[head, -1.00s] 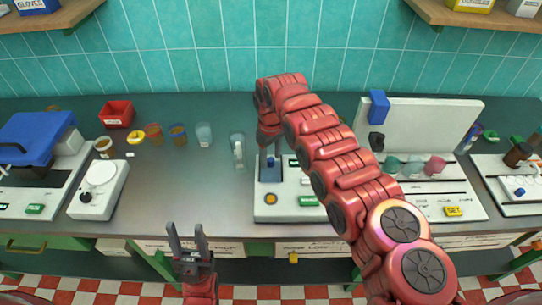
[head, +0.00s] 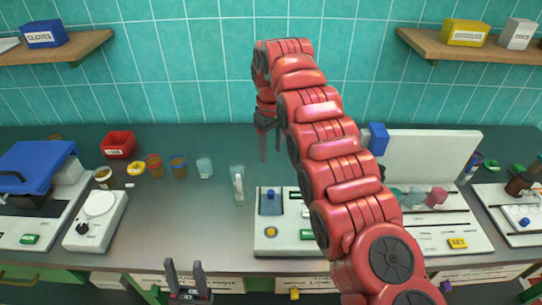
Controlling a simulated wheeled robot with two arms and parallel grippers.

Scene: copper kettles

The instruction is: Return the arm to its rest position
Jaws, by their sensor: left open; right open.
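My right arm (head: 330,150) is red and segmented. It rises from the bottom right and bends over at the top middle. My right gripper (head: 268,150) hangs from its end, pointing down, above the bench behind the white device (head: 284,240). It looks empty and apart from the things below. My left gripper (head: 187,268) is at the bottom, in front of the bench edge, with its two dark fingers pointing up and spread apart. Nothing is between them.
A glass with a pale stick (head: 238,185) stands left of the white device. A blue-lidded machine (head: 38,165), a scale (head: 97,218), a red bin (head: 118,145) and several small cups are on the left. An open-lidded device (head: 428,150) stands right. Shelves (head: 465,58) hang above.

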